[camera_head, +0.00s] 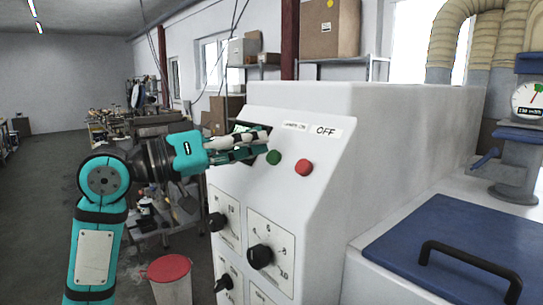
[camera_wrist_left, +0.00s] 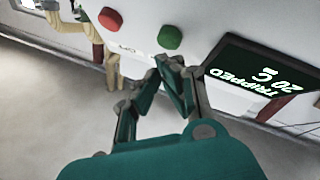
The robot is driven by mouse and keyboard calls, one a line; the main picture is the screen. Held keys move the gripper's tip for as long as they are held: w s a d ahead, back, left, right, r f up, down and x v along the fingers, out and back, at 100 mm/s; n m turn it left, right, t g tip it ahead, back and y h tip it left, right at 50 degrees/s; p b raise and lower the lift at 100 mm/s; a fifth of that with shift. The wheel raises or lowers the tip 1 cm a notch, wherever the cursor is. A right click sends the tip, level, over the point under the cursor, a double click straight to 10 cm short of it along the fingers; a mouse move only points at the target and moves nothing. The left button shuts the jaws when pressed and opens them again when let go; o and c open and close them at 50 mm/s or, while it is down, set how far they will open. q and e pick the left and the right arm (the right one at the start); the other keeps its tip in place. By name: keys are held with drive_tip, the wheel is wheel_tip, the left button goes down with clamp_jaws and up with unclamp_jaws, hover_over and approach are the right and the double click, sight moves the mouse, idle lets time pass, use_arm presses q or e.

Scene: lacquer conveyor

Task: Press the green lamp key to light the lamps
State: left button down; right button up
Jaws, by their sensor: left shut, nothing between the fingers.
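The green lamp key (camera_head: 273,157) is a round button on the sloped face of a white control cabinet (camera_head: 400,115). It also shows in the left wrist view (camera_wrist_left: 170,37). The red key (camera_head: 303,167) sits to its right under an "OFF" label; it shows in the wrist view too (camera_wrist_left: 110,19). My left gripper (camera_head: 266,138) is shut and empty, its fingertips (camera_wrist_left: 172,63) close to the green key. They appear just short of it, without visible contact. A dark display (camera_wrist_left: 262,72) beside the key reads "TRIPPED" upside down. My right gripper is out of view.
Black dials (camera_head: 260,257) sit on the cabinet front below the keys. A blue lid (camera_head: 450,245) with a black handle lies at the right. A red-topped bin (camera_head: 169,268) stands on the floor by the cabinet. The aisle at left is open.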

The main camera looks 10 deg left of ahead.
use_arm(q)
drive_tip(key=shift+w+d+f, duration=0.1)
drive_tip(key=shift+w+f, duration=0.05)
drive_tip(key=shift+w+d+f, duration=0.1)
idle(0.4)
drive_tip(key=shift+w+d+f, duration=0.25)
drive_tip(key=shift+w+f, duration=0.1)
idle(0.8)
drive_tip(key=shift+s+a+r+p, duration=0.4)
drive_tip(key=shift+s+a+r, duration=0.05)
drive_tip(key=shift+s+r, duration=0.15)
